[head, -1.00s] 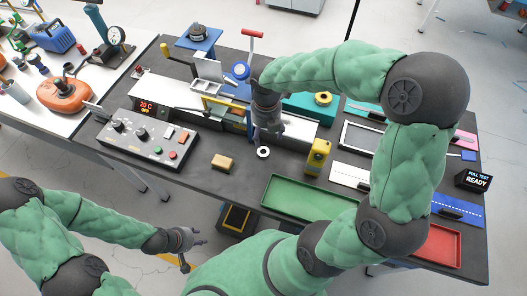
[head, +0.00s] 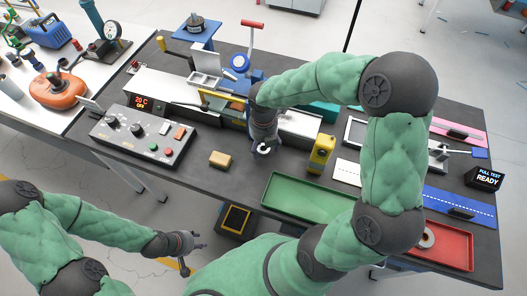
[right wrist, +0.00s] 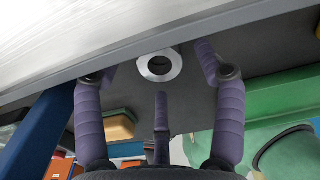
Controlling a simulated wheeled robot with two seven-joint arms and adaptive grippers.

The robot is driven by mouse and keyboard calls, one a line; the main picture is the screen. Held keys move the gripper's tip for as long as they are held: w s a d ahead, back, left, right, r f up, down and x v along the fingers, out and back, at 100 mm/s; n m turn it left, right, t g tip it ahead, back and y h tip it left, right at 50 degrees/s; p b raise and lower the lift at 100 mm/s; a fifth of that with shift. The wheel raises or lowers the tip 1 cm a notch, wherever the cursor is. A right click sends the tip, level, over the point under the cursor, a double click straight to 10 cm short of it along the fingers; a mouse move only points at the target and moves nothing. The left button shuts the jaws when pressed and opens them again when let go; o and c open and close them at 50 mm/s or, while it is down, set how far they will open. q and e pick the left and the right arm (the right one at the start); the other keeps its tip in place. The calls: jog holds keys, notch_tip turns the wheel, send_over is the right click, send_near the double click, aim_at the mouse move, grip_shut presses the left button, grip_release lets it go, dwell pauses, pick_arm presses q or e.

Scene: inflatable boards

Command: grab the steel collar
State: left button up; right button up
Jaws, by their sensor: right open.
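The steel collar (right wrist: 160,65) is a shiny grey ring with a dark hole, lying flat on the dark tabletop in the right wrist view. In the head view the collar (head: 266,150) is partly hidden under my right gripper (head: 262,144). My right gripper is open, its purple fingers spread, with the collar showing beyond and between the fingertips in the wrist view. I see no contact. My left gripper (head: 195,252) is open and empty, low in front of the table.
A long silver-topped unit (head: 299,122) stands close behind the collar. A yellow device (head: 321,155) is to its right, a tan block (head: 220,159) to its left. A green tray (head: 305,195) lies in front. A red tray (head: 450,250) holds another ring.

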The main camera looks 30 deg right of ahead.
jog(key=shift+f, duration=0.5)
jog(key=c, duration=1.3)
jog(key=shift+r, duration=0.15)
